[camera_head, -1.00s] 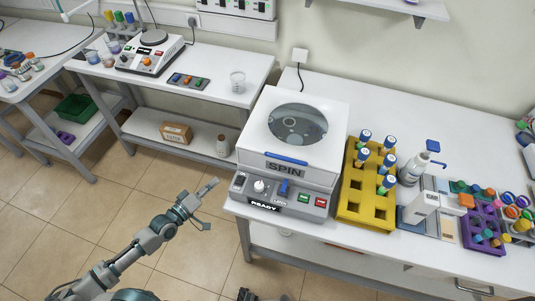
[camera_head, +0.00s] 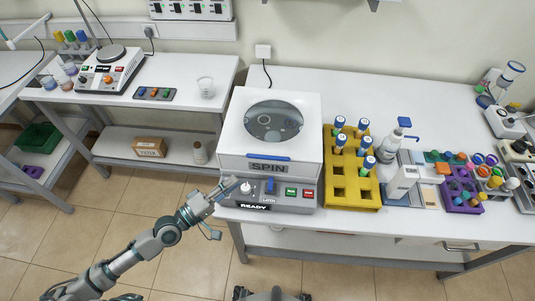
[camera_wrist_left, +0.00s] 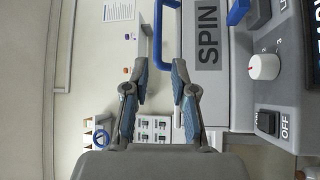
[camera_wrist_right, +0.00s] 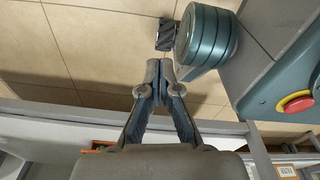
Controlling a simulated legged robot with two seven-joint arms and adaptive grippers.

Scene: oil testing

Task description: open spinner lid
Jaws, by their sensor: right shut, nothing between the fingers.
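The white spinner (camera_head: 232,150) stands on the bench with its lid down and a round clear window (camera_head: 273,121) in the top. The blue lid handle (camera_head: 268,158) runs along the front edge above the SPIN label; it also shows in the left wrist view (camera_wrist_left: 157,40). A blue latch lever (camera_head: 270,186) is on the front panel. My left gripper (camera_head: 230,187) is at the panel's left end, below the handle. In the left wrist view its fingers (camera_wrist_left: 161,62) are open and empty, with the handle ahead of them. My right gripper (camera_wrist_right: 159,68) is shut and empty.
A yellow rack (camera_head: 353,195) with blue-capped tubes stands close to the spinner's right side. A white bottle (camera_head: 391,142) and a purple rack (camera_head: 460,201) are farther right. The bench behind the rack is clear. A side bench with a hotplate (camera_head: 108,72) is at left.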

